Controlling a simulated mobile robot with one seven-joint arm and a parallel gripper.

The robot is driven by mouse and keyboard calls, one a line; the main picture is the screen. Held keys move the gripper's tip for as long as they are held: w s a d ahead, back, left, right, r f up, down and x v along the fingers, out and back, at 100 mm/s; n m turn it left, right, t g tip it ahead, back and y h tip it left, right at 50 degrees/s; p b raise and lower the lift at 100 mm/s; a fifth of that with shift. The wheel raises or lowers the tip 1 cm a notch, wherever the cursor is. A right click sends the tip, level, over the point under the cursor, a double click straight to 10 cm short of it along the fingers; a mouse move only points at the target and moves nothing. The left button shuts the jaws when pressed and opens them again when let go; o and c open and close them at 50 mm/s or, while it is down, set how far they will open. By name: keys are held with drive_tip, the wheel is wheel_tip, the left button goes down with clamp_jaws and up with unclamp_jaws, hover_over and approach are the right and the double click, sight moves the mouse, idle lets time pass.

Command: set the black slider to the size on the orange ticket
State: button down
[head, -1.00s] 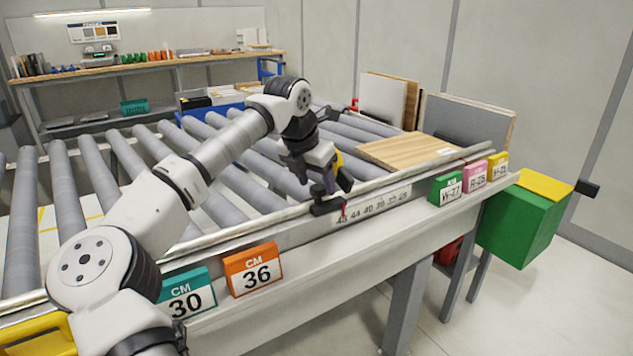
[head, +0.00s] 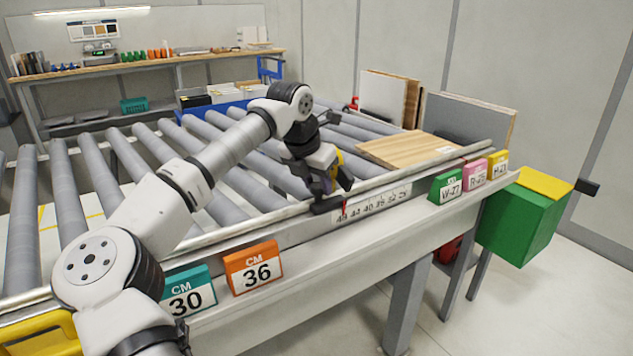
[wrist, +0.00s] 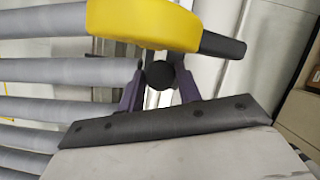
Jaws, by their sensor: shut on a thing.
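The black slider (head: 327,206) sits on the rail along the near edge of the roller table. Its thin red pointer (head: 344,204) stands at the left, high-number end of the printed scale (head: 375,203), near 48 and 44; the exact reading is too small to tell. My gripper (head: 331,186) is down at the slider. In the wrist view, its purple fingers (wrist: 160,90) are shut on the slider's round black knob (wrist: 160,75). The orange ticket (head: 254,268) reads CM 36 and stands on the front ledge, left of the scale.
A teal ticket (head: 188,291) reading 30 stands left of the orange one. Green (head: 450,188), pink (head: 475,174) and yellow (head: 497,165) tickets stand right of the scale. A wooden board (head: 410,149) lies on the rollers. The rail between slider and board looks clear.

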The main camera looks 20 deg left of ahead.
drive_tip(key=w+d+p, duration=0.1)
drive_tip(key=w+d, duration=0.1)
drive_tip(key=w, duration=0.1)
drive_tip(key=w+d+p, duration=0.1)
drive_tip(key=w+d, duration=0.1)
drive_tip(key=w, duration=0.1)
drive_tip(key=w+d+p, duration=0.2)
drive_tip(key=w+d, duration=0.1)
drive_tip(key=shift+r, duration=0.15)
drive_tip(key=shift+w+d, duration=0.2)
drive_tip(key=shift+w, duration=0.1)
drive_tip(key=c, duration=1)
unclamp_jaws()
drive_tip(key=b+v, duration=0.1)
drive_tip(key=v, duration=1.2)
drive_tip(key=shift+s+r+b, duration=0.15)
drive_tip(key=shift+r+b, duration=0.1)
drive_tip(key=shift+b, duration=0.1)
drive_tip(key=shift+a, duration=0.1)
